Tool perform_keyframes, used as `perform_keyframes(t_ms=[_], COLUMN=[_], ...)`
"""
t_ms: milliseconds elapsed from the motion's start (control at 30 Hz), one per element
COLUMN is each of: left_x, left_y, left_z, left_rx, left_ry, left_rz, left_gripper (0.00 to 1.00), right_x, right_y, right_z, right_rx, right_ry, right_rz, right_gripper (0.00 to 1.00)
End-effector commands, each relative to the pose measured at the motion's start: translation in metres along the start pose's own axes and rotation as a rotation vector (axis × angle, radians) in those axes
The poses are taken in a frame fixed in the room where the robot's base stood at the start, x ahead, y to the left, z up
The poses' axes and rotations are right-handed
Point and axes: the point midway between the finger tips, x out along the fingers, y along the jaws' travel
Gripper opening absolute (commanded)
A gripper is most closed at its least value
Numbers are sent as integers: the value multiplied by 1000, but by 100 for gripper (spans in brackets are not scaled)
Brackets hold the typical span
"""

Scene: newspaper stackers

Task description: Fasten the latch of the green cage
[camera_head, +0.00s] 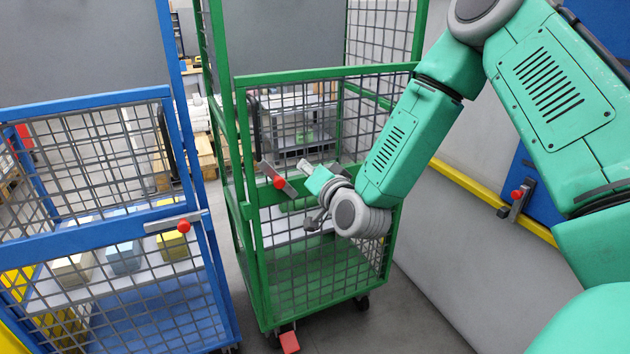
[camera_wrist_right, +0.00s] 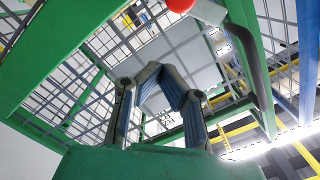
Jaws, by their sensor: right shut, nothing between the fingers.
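The green cage (camera_head: 262,222) stands in the middle of the head view. Its latch (camera_head: 279,182) is a grey bar with a red knob, set at a slant on the left side of the front gate. My right gripper (camera_head: 311,199) is just right of the latch, in front of the gate, shut and empty. In the right wrist view, its fingers (camera_wrist_right: 160,73) meet at the tips. The red knob (camera_wrist_right: 180,4) and grey bar of the latch show above them, apart from the fingers. My left gripper is not in view.
A blue cage (camera_head: 100,243) with boxes inside stands close on the left, its own red-knobbed latch (camera_head: 183,226) lying nearly level. A grey wall panel with a yellow rail (camera_head: 478,190) is on the right. Grey floor (camera_head: 415,318) is clear in front of the panel.

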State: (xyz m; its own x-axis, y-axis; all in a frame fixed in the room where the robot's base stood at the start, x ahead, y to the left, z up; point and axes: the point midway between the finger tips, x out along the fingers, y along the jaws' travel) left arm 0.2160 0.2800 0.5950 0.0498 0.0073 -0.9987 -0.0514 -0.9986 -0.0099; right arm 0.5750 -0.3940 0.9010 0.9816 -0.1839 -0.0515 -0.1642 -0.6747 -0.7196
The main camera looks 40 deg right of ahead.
Motion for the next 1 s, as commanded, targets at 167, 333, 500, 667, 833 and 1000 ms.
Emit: perform_keyframes(t_ms=[167,333,500,667,833,1000], left_x=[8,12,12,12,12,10], left_y=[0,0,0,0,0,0], left_z=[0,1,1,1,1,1], left_rx=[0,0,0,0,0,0], left_ry=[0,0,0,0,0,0], left_rz=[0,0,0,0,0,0], left_gripper=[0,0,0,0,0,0], right_x=[15,19,20,20,20,20], right_y=[1,-1,-1,0,-1,-3], right_z=[23,37,39,39,39,42], right_rx=[-2,-2,0,0,-5,-40], right_ry=[-5,-2,0,0,-1,-2], right_rz=[0,-1,-1,-1,-1,1], right_gripper=[0,0,0,0,0,0])
